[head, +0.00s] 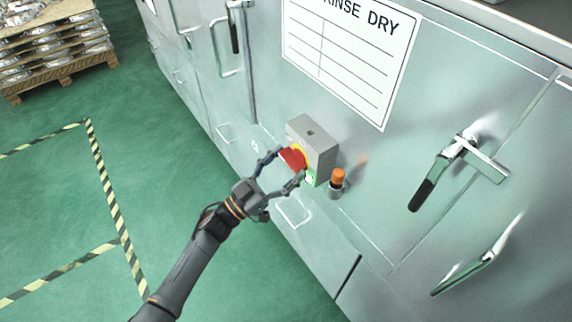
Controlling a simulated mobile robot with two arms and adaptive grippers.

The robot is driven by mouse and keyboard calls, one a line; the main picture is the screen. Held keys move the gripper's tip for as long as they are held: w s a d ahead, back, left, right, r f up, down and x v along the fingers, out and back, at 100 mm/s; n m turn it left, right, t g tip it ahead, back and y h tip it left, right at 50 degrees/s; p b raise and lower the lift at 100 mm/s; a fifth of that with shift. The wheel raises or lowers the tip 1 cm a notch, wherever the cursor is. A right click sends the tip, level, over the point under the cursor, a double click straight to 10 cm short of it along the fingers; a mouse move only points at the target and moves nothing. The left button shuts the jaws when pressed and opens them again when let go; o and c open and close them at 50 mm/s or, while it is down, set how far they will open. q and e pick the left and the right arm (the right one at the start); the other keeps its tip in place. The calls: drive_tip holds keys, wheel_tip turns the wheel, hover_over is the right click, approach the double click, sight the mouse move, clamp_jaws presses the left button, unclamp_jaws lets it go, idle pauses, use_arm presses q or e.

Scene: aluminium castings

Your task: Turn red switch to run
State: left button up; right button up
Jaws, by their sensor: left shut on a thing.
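The red switch (292,158) is a red handle on a yellow plate, on the front of a grey box (313,143) fixed to the metal cabinet. My left gripper (288,168) reaches up from the lower left and is shut on the red switch, with one finger on each side of it. A small green mark (310,178) shows on the box beside the lower finger. I cannot read any switch labels at this size. My right gripper is not in the head view.
An orange-topped lamp (337,180) sticks out right of the box. A door handle with a black grip (436,178) juts out further right. A white sign (350,50) is above. A pallet of castings (55,45) stands at the upper left; the green floor (60,210) is clear.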

use_arm(q)
drive_tip(key=m+g+b, duration=0.1)
drive_tip(key=m+g, duration=0.1)
drive_tip(key=m, duration=0.4)
drive_tip(key=m+g+b, duration=0.2)
drive_tip(key=m+g, duration=0.1)
drive_tip(key=m, duration=0.3)
drive_tip(key=m+g+b, duration=0.2)
drive_tip(key=m+g, duration=0.1)
drive_tip(key=m, duration=0.3)
drive_tip(key=shift+w+a+r+m, duration=0.1)
drive_tip(key=shift+w+r+m, duration=0.1)
drive_tip(key=shift+r+m, duration=0.15)
drive_tip(key=shift+r+m+g+y, duration=0.1)
drive_tip(key=shift+m+g+y, duration=0.25)
drive_tip(key=shift+m, duration=1.5)
drive_tip(key=o, duration=1.2)
drive_tip(key=shift+c, duration=0.2)
